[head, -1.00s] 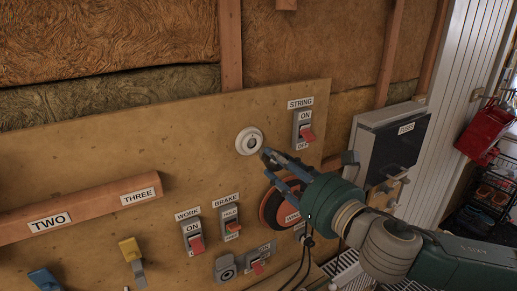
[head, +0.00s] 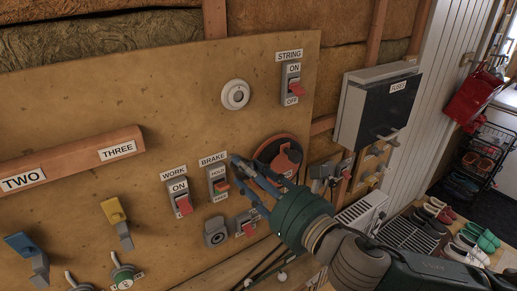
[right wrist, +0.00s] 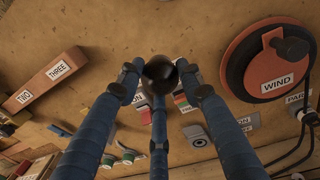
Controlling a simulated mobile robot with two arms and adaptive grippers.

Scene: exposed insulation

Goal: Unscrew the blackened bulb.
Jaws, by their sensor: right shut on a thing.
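My right gripper (head: 248,182) is shut on a dark round bulb (right wrist: 159,70), which shows between its blue fingers in the right wrist view. The bulb is blackened and held clear of the white round socket. In the head view the fingers hide the bulb or it is too small to tell. The white round socket (head: 235,95) sits on the wooden board, above and apart from the gripper, with nothing in it that I can see. My left gripper is not in view.
Switches labelled WORK (head: 179,196), BRAKE (head: 218,183) and STRING (head: 292,84) stand on the board (head: 110,110). The WIND reel (right wrist: 270,70) is right of the gripper. A fuse box (head: 378,105) hangs further right. Shoes (head: 470,240) lie at lower right.

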